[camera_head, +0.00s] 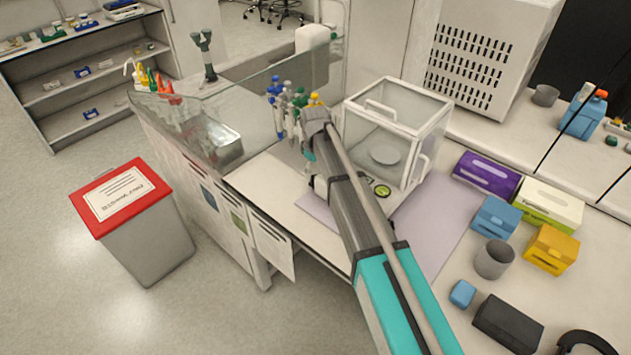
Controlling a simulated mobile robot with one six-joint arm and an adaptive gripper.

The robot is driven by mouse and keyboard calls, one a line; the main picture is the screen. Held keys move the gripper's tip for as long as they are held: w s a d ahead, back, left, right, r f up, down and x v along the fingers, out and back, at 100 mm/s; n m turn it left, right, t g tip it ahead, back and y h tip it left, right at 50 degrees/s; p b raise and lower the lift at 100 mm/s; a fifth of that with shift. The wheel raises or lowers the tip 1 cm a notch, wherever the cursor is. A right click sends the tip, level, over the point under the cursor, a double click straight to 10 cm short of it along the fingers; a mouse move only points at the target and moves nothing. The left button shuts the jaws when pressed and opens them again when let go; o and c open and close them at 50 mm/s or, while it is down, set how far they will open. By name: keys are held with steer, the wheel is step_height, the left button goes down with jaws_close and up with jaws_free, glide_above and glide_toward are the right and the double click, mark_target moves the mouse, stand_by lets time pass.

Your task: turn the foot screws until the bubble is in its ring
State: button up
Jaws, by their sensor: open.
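The analytical balance stands on the bench right of centre. Its clear draft shield (425,125) encloses a round weighing pan (386,156). A round green-yellow bubble level (383,191) sits on the balance's front, just right of my forearm. The bubble's position in its ring is too small to tell. The foot screws cannot be made out; my arm covers the balance's front left part. My arm reaches up from the bottom, and its wrist bends down at the balance's left side. My gripper's fingers are hidden behind the arm.
Several pipettes (290,105) hang on a stand left of my wrist, beside a clear screen (255,105). A mauve mat (435,215) lies under the balance. Boxes, a grey cup (494,260) and a black case (507,323) occupy the right. A red-lidded bin (135,220) stands on the floor.

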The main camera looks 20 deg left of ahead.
steer(key=shift+f+b, duration=1.15)
steer(key=shift+f, duration=0.3)
jaws_close()
steer(key=shift+n, duration=0.3)
steer(key=shift+s+n, duration=0.1)
steer(key=shift+n, duration=1.2)
jaws_free()
